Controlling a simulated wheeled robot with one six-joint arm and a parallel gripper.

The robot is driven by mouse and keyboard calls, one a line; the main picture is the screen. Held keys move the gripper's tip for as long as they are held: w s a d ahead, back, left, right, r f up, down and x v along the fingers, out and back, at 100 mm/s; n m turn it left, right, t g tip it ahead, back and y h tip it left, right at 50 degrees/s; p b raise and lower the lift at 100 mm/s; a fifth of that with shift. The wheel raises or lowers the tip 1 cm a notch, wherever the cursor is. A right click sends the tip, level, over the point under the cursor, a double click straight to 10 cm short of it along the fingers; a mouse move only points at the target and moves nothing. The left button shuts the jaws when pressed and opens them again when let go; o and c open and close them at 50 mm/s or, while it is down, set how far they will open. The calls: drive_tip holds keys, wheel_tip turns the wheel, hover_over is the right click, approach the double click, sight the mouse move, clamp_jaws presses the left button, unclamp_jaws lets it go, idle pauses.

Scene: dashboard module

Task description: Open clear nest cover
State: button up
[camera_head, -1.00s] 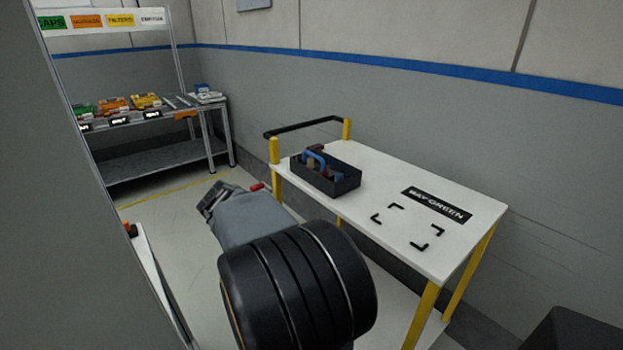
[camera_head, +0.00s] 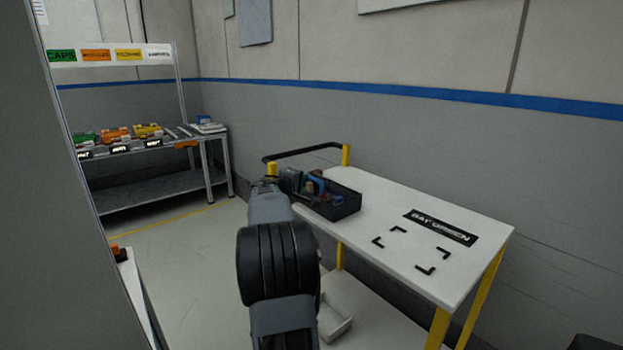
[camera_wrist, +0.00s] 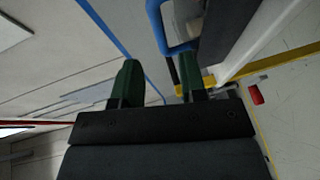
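No clear nest cover can be made out in either view. My gripper shows in the wrist view (camera_wrist: 160,75) with two green fingers standing apart. I see nothing held between them. A blue handle (camera_wrist: 156,22) lies just beyond the fingertips in the picture; whether it touches them I cannot tell. In the head view my arm reaches toward the left end of the white cart (camera_head: 375,205), and the gripper end is beside the black tote (camera_head: 335,207). The tote holds tools, one with a blue handle (camera_head: 318,184). The arm hides part of this area.
The cart top is clear around the black corner marks and the BAY GREEN label (camera_head: 440,228). A white bin (camera_head: 335,325) sits low under the cart. A shelf rack (camera_head: 150,190) with coloured bins stands at back left. A grey panel (camera_head: 60,250) blocks the left edge.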

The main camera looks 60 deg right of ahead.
sight(310, 178)
drive_tip(key=d, duration=0.2)
drive_tip(key=d+f, duration=0.1)
drive_tip(key=d, duration=0.1)
drive_tip(key=d+p, duration=0.1)
drive_tip(key=d, duration=0.2)
drive_tip(key=shift+w+d+f, duration=0.1)
drive_tip(key=shift+w+f, duration=0.1)
drive_tip(key=shift+w, duration=0.1)
clamp_jaws()
